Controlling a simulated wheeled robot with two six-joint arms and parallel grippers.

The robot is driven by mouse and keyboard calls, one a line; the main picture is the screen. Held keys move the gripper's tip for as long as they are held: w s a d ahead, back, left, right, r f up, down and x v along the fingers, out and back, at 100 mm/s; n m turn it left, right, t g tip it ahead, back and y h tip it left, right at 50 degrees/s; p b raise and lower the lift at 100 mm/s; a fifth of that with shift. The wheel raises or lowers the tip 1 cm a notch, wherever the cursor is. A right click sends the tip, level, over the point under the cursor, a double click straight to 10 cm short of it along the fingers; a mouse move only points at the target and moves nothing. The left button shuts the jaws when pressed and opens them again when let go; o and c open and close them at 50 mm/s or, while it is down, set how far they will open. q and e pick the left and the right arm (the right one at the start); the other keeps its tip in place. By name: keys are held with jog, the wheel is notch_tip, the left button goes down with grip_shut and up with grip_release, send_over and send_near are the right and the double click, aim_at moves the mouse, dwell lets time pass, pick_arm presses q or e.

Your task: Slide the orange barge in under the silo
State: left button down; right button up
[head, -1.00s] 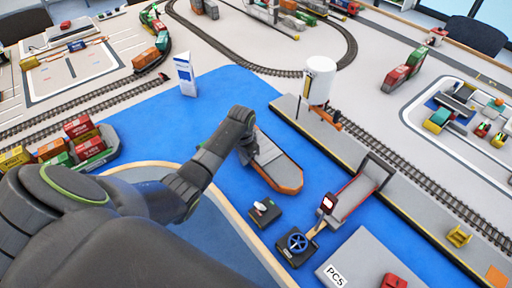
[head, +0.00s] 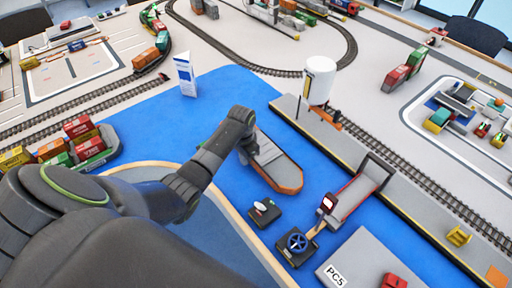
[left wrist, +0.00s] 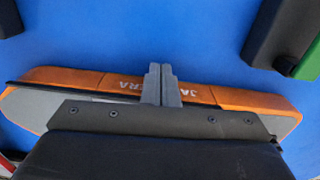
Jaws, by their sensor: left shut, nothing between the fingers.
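The orange barge (head: 280,170) has a grey deck and an orange hull. It lies on the blue water surface in the middle of the head view, and its far end is hidden behind my left arm. The white silo (head: 319,80) stands on the grey quay, up and right of the barge; the barge is apart from it. My left gripper (left wrist: 161,70) is shut and empty in the left wrist view, its fingertips over the orange side of the barge (left wrist: 80,78) with its lettering. I cannot tell whether they touch it. My right gripper is not in view.
A container barge (head: 92,147) is at left. Blue water (head: 225,95) is open behind.

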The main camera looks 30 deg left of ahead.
aim_at(269, 141)
pick_arm(q)
jog(key=shift+w, duration=0.15)
jog(key=shift+w+d+b, duration=0.3)
jog(key=shift+w+b, duration=0.25)
jog(key=shift+w, duration=0.25)
jog(key=shift+w+d+b, duration=0.3)
jog(key=shift+w+b, duration=0.2)
jog(key=shift+w, duration=0.25)
jog(key=shift+w+d+b, duration=0.3)
jog(key=shift+w+b, duration=0.25)
jog(key=shift+w, duration=0.25)
jog(key=shift+w+d+b, duration=0.3)
jog(key=shift+w+b, duration=0.3)
jog(key=shift+w, duration=0.1)
jog(key=shift+w+d+b, duration=0.25)
jog(key=shift+w+b, duration=0.35)
jog(key=shift+w, duration=0.1)
jog(key=shift+w+d+f+b, duration=0.1)
jog(key=shift+w+d+b, duration=0.2)
jog(key=shift+w+b, duration=0.5)
jog(key=shift+w+d+b, duration=0.25)
jog(key=shift+w+b, duration=0.45)
jog(key=shift+b, duration=0.15)
jog(key=shift+w+d+b, duration=0.25)
jog(key=shift+w+b, duration=0.5)
jog(key=shift+b, duration=0.3)
